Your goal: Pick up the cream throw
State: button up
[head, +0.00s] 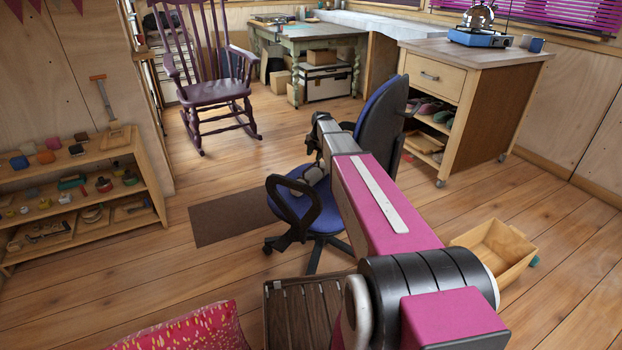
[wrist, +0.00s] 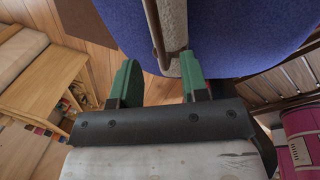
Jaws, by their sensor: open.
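The cream throw (wrist: 173,28) shows in the wrist view as a narrow pale strip with a brown edge, lying against the blue office chair (wrist: 235,30). Its lower end is just beyond and between my fingertips. My gripper (wrist: 158,80) is open, with its two green fingers apart and wood floor visible between them. I cannot tell whether a finger touches the throw. In the head view the blue chair (head: 380,120) stands mid-room behind my arm. A small greyish shape is on its seat beside my arm, but I cannot tell if it is the throw.
A slatted wooden crate (head: 290,322) and a pink patterned cushion (head: 190,330) are in front. A wooden box (head: 492,252) lies on the floor at right. Low shelves (head: 80,205) stand left, a purple rocking chair (head: 212,92) behind.

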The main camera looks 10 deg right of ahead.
aim_at(312, 165)
jog(key=f, duration=0.2)
jog(key=w+f, duration=0.1)
jog(key=f, duration=0.4)
jog(key=shift+w+a+f, duration=0.25)
jog(key=shift+w+a, duration=0.1)
jog(key=shift+a, duration=0.05)
grip_shut()
jog(key=shift+r, duration=0.1)
dwell(1.0)
